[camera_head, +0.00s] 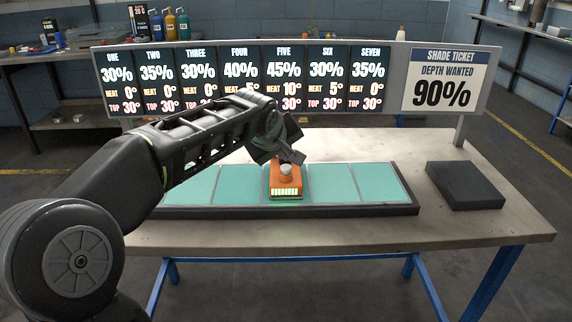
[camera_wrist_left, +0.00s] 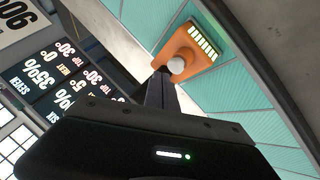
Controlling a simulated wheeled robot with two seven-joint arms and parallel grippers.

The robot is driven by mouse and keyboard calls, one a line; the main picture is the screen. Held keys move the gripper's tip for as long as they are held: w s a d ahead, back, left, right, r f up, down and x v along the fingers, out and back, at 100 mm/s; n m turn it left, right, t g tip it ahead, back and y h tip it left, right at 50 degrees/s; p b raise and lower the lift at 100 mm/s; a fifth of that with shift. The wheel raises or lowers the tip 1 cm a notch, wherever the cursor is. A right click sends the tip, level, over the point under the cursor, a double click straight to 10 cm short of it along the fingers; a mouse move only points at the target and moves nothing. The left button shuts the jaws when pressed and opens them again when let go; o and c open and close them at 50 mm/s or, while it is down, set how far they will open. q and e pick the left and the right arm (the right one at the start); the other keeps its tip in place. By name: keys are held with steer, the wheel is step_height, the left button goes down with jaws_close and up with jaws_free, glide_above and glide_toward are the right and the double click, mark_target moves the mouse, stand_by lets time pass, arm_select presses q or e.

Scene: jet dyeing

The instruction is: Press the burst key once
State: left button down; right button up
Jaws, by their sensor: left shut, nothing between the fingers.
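An orange block (camera_head: 285,188) with a pale round key (camera_head: 286,170) on top sits on the row of teal panels (camera_head: 235,188), near its middle. A lit strip of bars (camera_head: 286,192) glows on its front side. My left gripper (camera_head: 290,157) is shut and points down at the key from just above. In the left wrist view the shut fingertips (camera_wrist_left: 164,72) are right beside the pale key (camera_wrist_left: 176,65) on the orange block (camera_wrist_left: 190,50); I cannot tell whether they touch it. My right gripper is not in view.
A display board (camera_head: 240,80) with columns ONE to SEVEN stands behind the panels. Its shade ticket (camera_head: 443,80) reads depth wanted 90%. A dark slab (camera_head: 465,185) lies at the right of the table (camera_head: 500,220). The table front is clear.

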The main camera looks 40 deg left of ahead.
mark_target(285, 169)
arm_select(q)
steer(key=shift+r+p, duration=1.75)
steer(key=shift+r, duration=0.8)
steer(key=shift+f, duration=0.1)
